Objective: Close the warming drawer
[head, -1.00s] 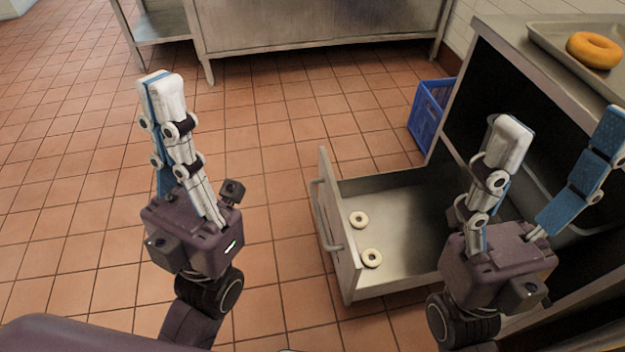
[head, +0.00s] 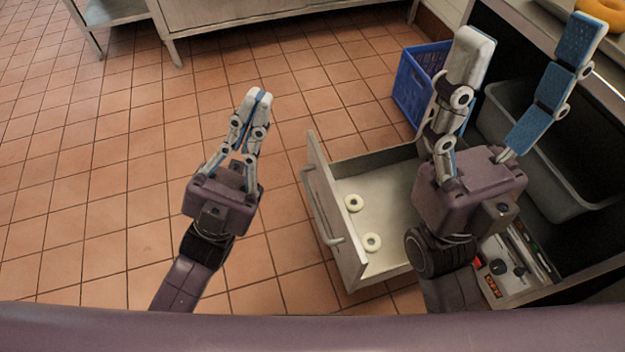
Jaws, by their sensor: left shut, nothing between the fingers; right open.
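The warming drawer (head: 388,187) stands pulled open from the cabinet, low above the floor. Its front panel (head: 335,215) faces left and carries a bar handle (head: 322,207). Two pale bagels (head: 353,203) lie inside on the drawer floor. My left gripper (head: 258,98) is shut and empty, left of the drawer front and apart from it in the picture. My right gripper (head: 530,35) is open, with its fingers spread and nothing between them. It shows in front of the drawer's right part and the cabinet, hiding part of the drawer.
A blue crate (head: 409,88) stands on the floor behind the drawer. A grey bin (head: 545,165) sits in the cabinet's dark opening. A control panel with a knob (head: 497,266) is at lower right. An orange bagel (head: 601,12) lies at top right. The tiled floor at left is clear.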

